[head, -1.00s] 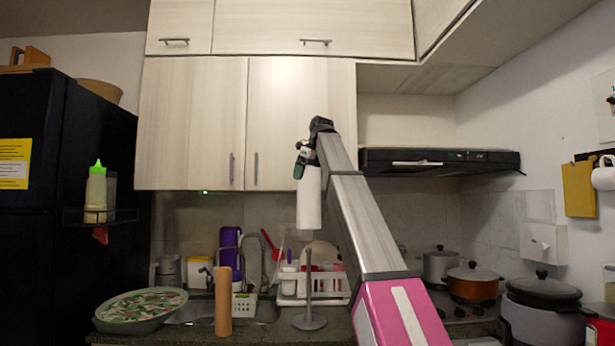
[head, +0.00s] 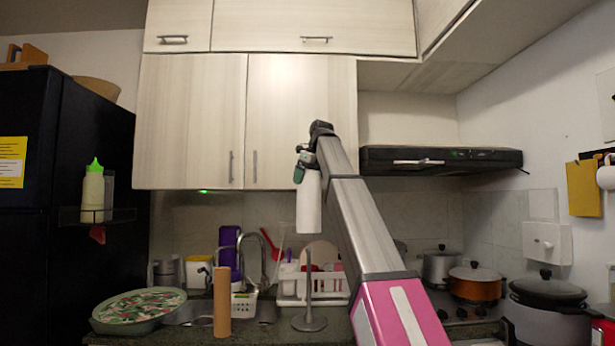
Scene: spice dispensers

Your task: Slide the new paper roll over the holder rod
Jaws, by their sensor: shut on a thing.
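The white paper roll (head: 309,206) hangs upright from my gripper (head: 302,172), which is shut on its top end. The holder is a grey upright rod (head: 308,285) on a round base (head: 309,322), standing on the counter. The roll is above the rod and looks nearly in line with it in the head view. A visible gap separates the roll's lower end from the rod's tip. The depth offset between them cannot be told from this one view.
A brown cardboard tube (head: 222,302) stands upright on the counter left of the holder. A white dish rack (head: 290,298) with dishes is behind the rod. A patterned round tray (head: 139,310) lies at left. Pots (head: 475,283) stand at right. Cabinets (head: 300,120) are behind my arm.

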